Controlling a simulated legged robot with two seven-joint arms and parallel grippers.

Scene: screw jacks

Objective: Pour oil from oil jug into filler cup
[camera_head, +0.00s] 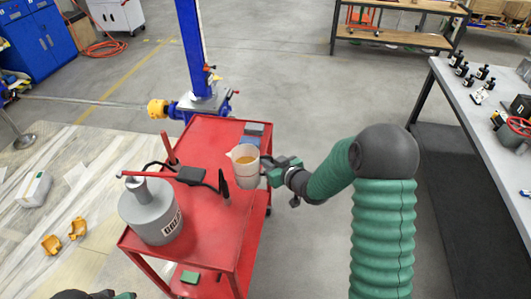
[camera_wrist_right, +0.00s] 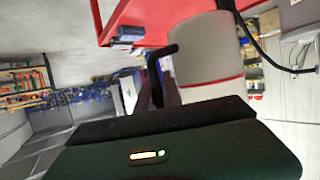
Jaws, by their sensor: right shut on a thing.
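The oil jug (camera_head: 244,172), pale and translucent with amber oil in it, is upright above the right part of the red cart. My right gripper (camera_head: 270,172) is shut on its right side. I cannot tell which part is the filler cup. My left gripper (camera_head: 97,295) shows only partly at the bottom edge; its fingers are unclear.
The red cart (camera_head: 200,150) carries a grey can (camera_head: 152,215) with a spout, a black hose and small boxes. A workbench (camera_head: 480,110) with dark bottles stands at right. Orange pieces (camera_head: 65,237) and a white container (camera_head: 35,188) lie at left. Floor between cart and bench is clear.

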